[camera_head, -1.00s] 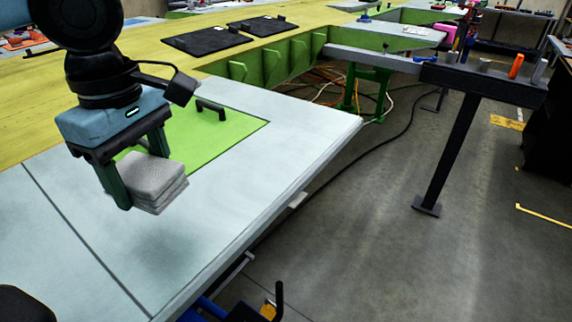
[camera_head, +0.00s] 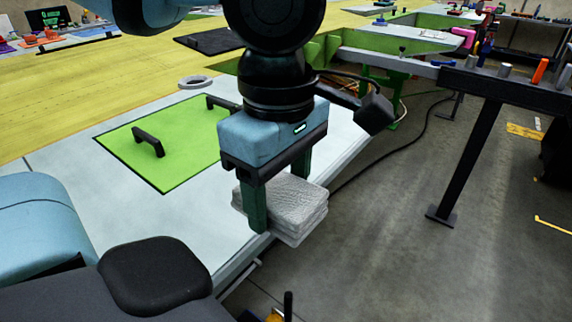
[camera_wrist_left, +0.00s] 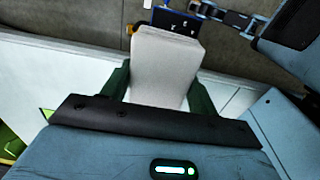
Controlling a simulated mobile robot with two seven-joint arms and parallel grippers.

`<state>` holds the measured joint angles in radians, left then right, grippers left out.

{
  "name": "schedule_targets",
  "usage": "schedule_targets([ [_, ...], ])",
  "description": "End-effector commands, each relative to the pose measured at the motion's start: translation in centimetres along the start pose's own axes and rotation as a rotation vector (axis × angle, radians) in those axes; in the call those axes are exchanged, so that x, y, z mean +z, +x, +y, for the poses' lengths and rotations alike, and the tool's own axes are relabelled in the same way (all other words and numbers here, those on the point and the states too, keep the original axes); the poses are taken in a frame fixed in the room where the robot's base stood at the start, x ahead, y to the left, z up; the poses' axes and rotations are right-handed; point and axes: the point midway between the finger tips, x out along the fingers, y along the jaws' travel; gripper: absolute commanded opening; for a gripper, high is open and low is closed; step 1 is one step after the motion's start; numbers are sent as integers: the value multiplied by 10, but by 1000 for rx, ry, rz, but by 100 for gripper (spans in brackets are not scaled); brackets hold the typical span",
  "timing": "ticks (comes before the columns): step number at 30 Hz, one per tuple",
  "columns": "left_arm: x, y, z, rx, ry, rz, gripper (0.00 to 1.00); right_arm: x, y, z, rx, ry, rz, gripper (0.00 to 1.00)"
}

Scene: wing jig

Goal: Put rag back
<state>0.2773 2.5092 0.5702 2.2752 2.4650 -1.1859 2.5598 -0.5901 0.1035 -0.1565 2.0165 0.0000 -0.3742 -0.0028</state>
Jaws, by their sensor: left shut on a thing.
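The rag (camera_head: 285,208) is a folded, light grey stack of cloth. My left gripper (camera_head: 280,205) is shut on it, with one green finger on each side. The rag is held above the right edge of the pale wing surface, and its outer part reaches out towards the floor side. In the left wrist view the rag (camera_wrist_left: 165,65) sticks out beyond the fingers, with a dark blue item (camera_wrist_left: 175,22) past its far end. My right gripper is not in view.
A green panel (camera_head: 185,130) with two black handles lies in the wing surface (camera_head: 100,200). A grey ring (camera_head: 195,82) lies behind it. A dark stand (camera_head: 480,85) holding tools is at the right. Open floor lies between the wing and the stand.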

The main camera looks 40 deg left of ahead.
Motion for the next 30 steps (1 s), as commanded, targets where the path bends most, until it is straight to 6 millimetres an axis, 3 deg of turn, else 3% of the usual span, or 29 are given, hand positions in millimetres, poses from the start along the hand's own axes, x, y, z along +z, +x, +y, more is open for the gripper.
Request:
schedule_targets([
  [10,-6,0,6,1,-5,-3,38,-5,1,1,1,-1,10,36],
  [24,-84,10,73,0,-7,-3,38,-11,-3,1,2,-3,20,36],
  [30,-106,13,92,1,-4,0,38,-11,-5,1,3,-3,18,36],
])
